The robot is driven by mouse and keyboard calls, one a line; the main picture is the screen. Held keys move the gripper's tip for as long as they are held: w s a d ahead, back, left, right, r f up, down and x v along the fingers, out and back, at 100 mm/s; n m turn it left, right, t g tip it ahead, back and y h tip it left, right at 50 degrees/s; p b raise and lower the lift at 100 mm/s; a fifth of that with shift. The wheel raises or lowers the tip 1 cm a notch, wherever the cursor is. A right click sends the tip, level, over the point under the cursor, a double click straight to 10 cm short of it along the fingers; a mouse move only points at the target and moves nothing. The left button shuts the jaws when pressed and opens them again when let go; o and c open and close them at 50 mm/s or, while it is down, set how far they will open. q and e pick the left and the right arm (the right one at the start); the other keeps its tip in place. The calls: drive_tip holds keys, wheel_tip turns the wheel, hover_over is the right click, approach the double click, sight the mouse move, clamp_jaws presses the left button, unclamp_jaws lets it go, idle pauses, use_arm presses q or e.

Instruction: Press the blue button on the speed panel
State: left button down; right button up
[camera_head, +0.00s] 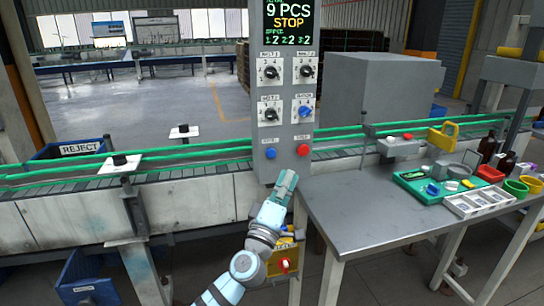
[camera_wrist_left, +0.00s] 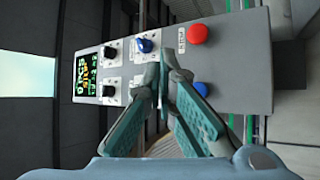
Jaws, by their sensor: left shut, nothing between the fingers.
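In the left wrist view the panel appears sideways. There the blue button (camera_wrist_left: 202,88) is just right of the gripper (camera_wrist_left: 167,76) fingers, and the red button (camera_wrist_left: 197,33) is above it. I cannot tell the gap to the panel. My right gripper is not visible.
The conveyor (camera_head: 190,173) with green rails runs across the scene behind my gripper. A grey table (camera_head: 370,215) at the right holds a green tray (camera_head: 408,184), amber bottles (camera_head: 505,163) and small bins. A blue reject bin (camera_head: 60,155) is at the left.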

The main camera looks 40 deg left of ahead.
sight(271, 153)
use_arm(q)
drive_tip(key=shift+w, duration=0.1)
drive_tip(key=shift+w+a+b, duration=0.75)
drive_tip(key=shift+w+a, duration=0.05)
drive_tip(key=shift+a, duration=0.4)
drive_tip(key=shift+w+a+b, duration=0.8)
drive_tip(key=shift+w+a, duration=0.05)
drive_tip(key=shift+a, duration=0.4)
drive_tip(key=shift+w+a+b, duration=0.75)
drive_tip(key=shift+w+a, duration=0.05)
drive_tip(key=shift+a, duration=0.4)
drive_tip(key=shift+w+a, duration=0.3)
drive_tip(key=shift+a, duration=0.05)
